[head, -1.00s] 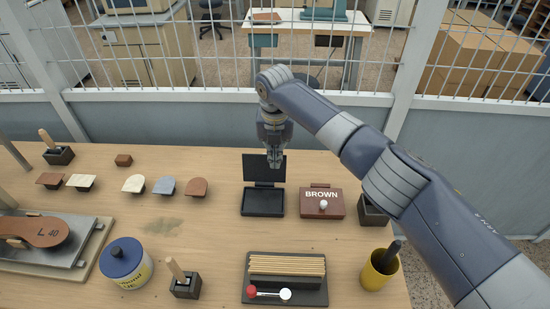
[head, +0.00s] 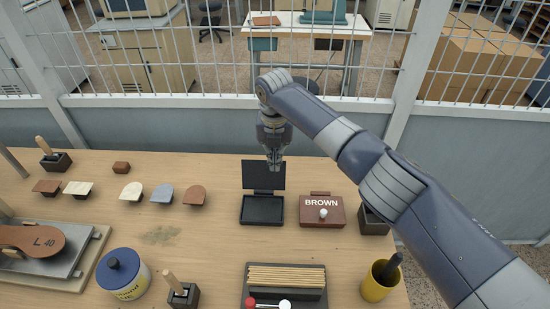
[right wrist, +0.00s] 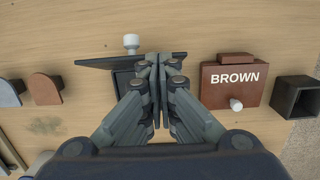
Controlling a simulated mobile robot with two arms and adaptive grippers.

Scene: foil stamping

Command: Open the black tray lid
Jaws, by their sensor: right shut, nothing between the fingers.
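The black tray (head: 262,211) sits on the table with its lid (head: 257,177) standing up nearly vertical at the far edge, hinged open. In the right wrist view the lid (right wrist: 95,62) shows edge-on, with its pale knob (right wrist: 131,42) on the far side. My right gripper (head: 274,164) is shut and empty, fingers pointing down at the lid's top edge in the head view. In the right wrist view its closed fingers (right wrist: 161,62) hide part of the lid and tray. I cannot tell whether they touch the lid. My left gripper is not in view.
A brown box marked BROWN (head: 321,212) stands close right of the tray, with a dark open holder (head: 373,221) beyond it. A rack of wooden sticks (head: 286,278) lies in front. Left of the tray are coloured swatches (head: 164,194) and clear table.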

